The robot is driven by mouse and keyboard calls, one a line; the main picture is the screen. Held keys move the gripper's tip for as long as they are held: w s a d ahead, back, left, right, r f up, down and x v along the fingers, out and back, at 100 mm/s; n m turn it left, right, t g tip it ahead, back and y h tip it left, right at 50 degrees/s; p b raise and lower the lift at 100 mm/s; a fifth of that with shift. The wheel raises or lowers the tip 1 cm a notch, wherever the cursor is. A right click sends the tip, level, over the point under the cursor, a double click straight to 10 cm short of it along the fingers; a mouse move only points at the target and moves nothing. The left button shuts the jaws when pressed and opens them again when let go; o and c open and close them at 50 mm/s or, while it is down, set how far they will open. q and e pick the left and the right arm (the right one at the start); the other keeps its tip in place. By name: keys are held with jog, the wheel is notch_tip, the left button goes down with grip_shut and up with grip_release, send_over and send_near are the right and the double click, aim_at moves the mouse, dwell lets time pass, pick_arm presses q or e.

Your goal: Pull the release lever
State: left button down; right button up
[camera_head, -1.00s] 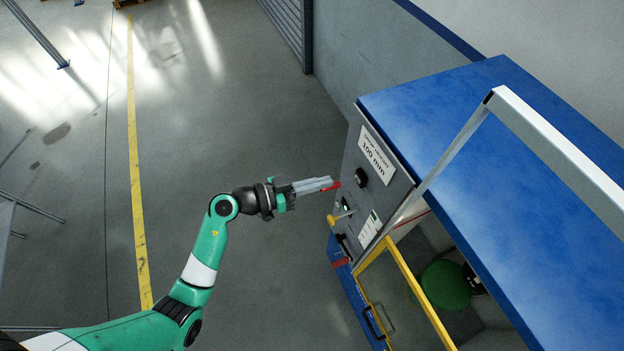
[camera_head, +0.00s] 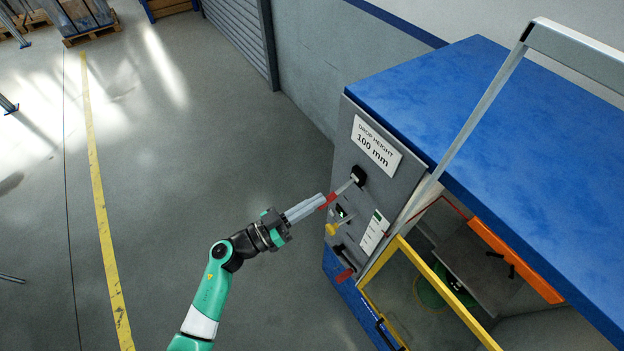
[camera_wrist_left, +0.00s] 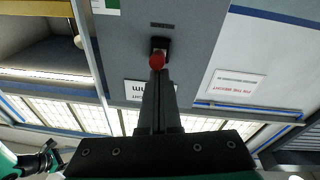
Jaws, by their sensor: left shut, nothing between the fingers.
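The release lever (camera_head: 346,187) is a thin metal rod with a red knob, coming out of a black slot on the grey panel (camera_head: 347,140). In the left wrist view, the red knob (camera_wrist_left: 156,61) sits at the fingertips, in front of the black slot. My left gripper (camera_head: 321,202) is shut, and its tips are right at the knob. Nothing is between the fingers; I cannot tell whether they touch the knob.
Below on the panel are a yellow knob (camera_head: 332,229) and a red handle (camera_head: 345,273). A blue-topped machine (camera_head: 480,120) stands at right, with a yellow frame (camera_head: 440,285) and an orange panel (camera_head: 515,260). The floor at left is open.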

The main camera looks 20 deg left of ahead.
dwell(0.4)
pick_arm(q)
notch_tip(320, 180, up, 5)
jog(key=a+p, duration=0.1)
jog(key=p, duration=0.6)
jog(key=b+v, duration=0.1)
jog(key=v, duration=1)
jog(key=shift+f, duration=0.2)
jog(key=shift+d, duration=0.15)
